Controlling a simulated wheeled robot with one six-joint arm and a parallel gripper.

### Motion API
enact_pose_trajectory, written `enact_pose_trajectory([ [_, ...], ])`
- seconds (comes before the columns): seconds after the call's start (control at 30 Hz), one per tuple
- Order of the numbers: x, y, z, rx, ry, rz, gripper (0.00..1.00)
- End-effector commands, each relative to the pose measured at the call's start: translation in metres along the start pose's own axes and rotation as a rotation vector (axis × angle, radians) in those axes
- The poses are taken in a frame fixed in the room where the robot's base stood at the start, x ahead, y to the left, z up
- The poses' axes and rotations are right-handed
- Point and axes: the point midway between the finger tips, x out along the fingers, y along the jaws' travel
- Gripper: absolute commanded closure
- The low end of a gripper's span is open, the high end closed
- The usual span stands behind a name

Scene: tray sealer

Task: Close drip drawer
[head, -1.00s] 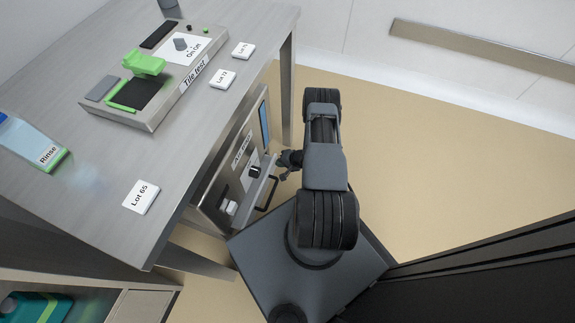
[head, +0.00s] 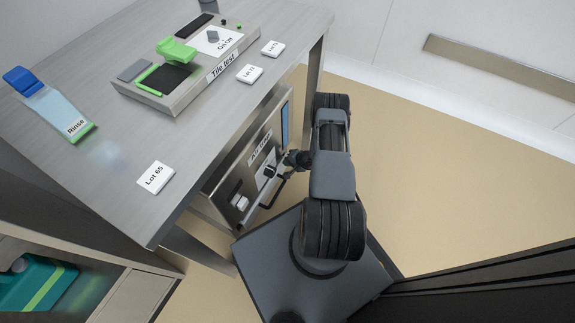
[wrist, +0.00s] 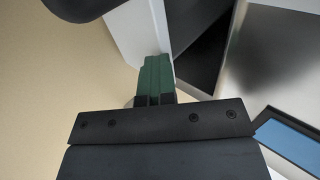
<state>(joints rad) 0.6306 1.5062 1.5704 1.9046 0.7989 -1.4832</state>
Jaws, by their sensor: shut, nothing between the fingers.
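A metal machine with a label that seems to read "Air test" (head: 261,148) sits under the table, with a blue screen, a dark knob and a pale knob on its front. A black bar handle (head: 272,193) stands out low on that front; I take it to be the drip drawer's. How far the drawer stands out cannot be told. My gripper (head: 295,159) is shut and empty, close to the front near the handle's far end; contact is unclear. In the wrist view its green fingers (wrist: 154,78) are together, against a pale panel edge with a dark gap beside it.
The table (head: 110,125) overhangs the machine and carries the Tile test device (head: 190,65), a Rinse bottle (head: 60,108) and white lot tags. A table leg (head: 315,75) stands behind the machine. Open floor (head: 440,190) lies to the right.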

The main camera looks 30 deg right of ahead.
Motion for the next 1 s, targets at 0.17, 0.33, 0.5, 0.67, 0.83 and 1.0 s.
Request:
enact_pose_trajectory([
  [0.17,0.003,-0.002,-0.001,-0.006,0.0,-0.003,1.0],
  [0.33,-0.001,0.001,-0.002,-0.007,0.001,-0.003,1.0],
  [0.5,-0.016,0.015,-0.003,-0.005,-0.002,-0.002,1.0],
  [0.67,-0.05,0.013,-0.003,-0.008,-0.006,-0.002,1.0],
  [0.83,-0.084,0.016,-0.004,-0.005,-0.002,-0.002,1.0],
  [1.0,-0.107,0.017,-0.004,-0.004,-0.003,-0.002,1.0],
])
